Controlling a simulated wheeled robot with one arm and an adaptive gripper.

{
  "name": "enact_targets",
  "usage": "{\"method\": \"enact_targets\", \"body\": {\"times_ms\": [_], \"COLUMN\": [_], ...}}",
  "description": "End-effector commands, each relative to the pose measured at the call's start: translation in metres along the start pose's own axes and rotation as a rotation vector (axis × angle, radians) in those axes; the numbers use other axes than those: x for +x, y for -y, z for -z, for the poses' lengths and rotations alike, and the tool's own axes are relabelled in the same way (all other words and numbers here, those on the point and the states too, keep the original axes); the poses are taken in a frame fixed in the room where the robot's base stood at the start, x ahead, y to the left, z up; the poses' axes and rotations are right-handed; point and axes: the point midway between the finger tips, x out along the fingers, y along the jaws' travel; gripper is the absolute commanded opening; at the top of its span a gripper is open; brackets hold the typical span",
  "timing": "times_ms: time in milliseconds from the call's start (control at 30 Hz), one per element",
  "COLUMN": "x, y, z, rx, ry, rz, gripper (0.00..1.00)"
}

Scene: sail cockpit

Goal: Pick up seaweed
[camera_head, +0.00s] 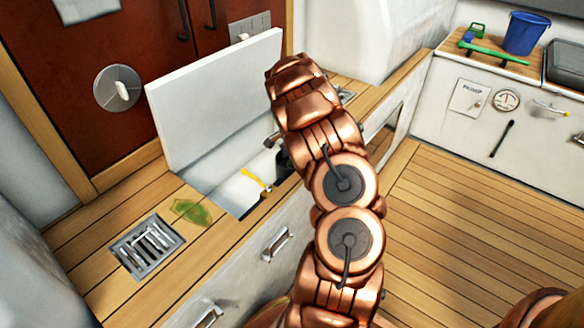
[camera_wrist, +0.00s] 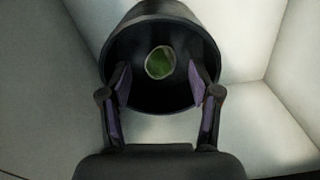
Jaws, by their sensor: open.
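In the wrist view, a green lump (camera_wrist: 160,62), which looks like seaweed, shows inside the round mouth of a dark cylindrical container (camera_wrist: 155,20). My gripper (camera_wrist: 160,84) is open, with its two fingers to either side of the container's mouth and the green lump between them in the picture. I cannot tell whether the fingers touch the container or how deep the lump lies. In the head view, a flat green leafy piece (camera_head: 191,211) lies on the wooden bench beside a metal grate. My arm hides most of the gripper there.
A white lid (camera_head: 215,100) stands open over a locker in the bench. A yellow item (camera_head: 256,179) lies at the locker opening. White walls surround the container closely in the wrist view. A drain grate (camera_head: 147,247) is at left. The wooden floor (camera_head: 455,220) at right is clear.

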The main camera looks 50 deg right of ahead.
Motion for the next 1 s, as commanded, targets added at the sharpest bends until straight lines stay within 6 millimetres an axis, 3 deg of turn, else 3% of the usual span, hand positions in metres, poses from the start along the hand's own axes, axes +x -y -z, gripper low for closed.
{"method": "enact_targets", "body": {"times_ms": [100,333,800,1000], "x": [0.0127,0.0131,0.0131,0.0128], "y": [0.0,0.0002,0.0002,0.0002], "z": [-0.0001,-0.0003,-0.0004,-0.0004], "rx": [0.001,0.0,0.0,0.0], "ry": [0.001,0.001,0.001,0.001], "rz": [0.0,0.001,0.0,0.0], "gripper": [0.62,0.62,0.14,0.14]}}
